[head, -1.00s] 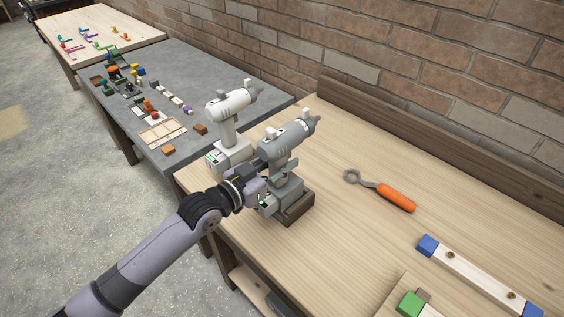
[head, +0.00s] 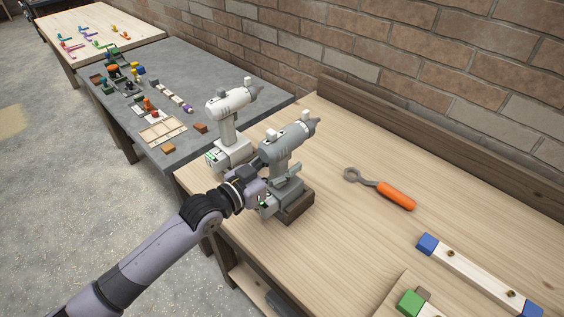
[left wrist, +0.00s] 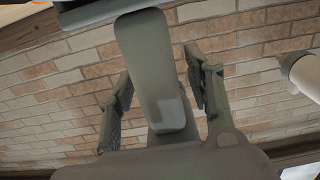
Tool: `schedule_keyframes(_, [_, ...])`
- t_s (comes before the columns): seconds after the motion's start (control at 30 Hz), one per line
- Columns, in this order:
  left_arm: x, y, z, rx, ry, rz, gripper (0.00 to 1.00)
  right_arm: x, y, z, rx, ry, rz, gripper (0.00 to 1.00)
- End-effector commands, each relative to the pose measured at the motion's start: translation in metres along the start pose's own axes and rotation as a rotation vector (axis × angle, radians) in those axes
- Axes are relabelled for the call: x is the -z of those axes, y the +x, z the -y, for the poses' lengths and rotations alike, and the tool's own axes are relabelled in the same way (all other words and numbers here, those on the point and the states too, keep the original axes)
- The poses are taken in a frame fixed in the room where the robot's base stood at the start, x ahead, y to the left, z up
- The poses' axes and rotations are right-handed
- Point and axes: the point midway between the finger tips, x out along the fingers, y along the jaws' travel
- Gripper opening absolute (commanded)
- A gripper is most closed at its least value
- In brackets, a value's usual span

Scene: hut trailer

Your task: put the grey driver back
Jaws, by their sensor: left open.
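The grey driver (head: 284,148) stands upright on a dark wooden block (head: 299,207) at the left end of the wooden bench, its nose to the upper right. My left gripper (head: 277,184) is at its handle, coming from the left. In the left wrist view the grey handle (left wrist: 158,65) rises between the two open fingers, with a visible gap on each side. The driver's lower part and its seat on the block are partly hidden by my gripper. My right gripper is not in view.
A white driver (head: 229,104) stands close behind the grey one. A wrench with an orange handle (head: 395,196) and a pale bar with blue ends (head: 472,272) lie to the right. The bench between is clear. A brick wall (head: 440,90) runs behind.

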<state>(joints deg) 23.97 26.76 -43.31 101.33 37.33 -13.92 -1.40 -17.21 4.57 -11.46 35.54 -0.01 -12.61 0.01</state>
Motion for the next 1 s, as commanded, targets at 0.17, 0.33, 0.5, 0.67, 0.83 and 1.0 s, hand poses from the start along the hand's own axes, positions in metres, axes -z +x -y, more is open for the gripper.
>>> schedule_keyframes(0.17, [0.003,-0.002,0.0,0.0,0.0,0.0,0.47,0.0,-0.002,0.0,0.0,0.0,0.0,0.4])
schedule_keyframes(0.33, [-0.001,-0.027,0.0,0.0,0.002,0.002,0.47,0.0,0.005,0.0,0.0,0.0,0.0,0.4])
schedule_keyframes(0.5, [-0.002,-0.065,-0.001,-0.001,0.003,0.003,0.47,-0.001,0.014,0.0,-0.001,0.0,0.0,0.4])
schedule_keyframes(0.67, [-0.001,-0.096,0.0,-0.001,0.003,0.003,0.47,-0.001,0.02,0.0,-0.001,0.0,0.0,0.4])
schedule_keyframes(0.83, [0.001,-0.115,0.0,0.0,0.001,0.002,0.47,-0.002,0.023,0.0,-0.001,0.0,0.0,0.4])
schedule_keyframes(1.0, [0.002,-0.12,0.0,0.0,0.0,0.0,0.47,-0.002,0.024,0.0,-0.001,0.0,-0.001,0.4])
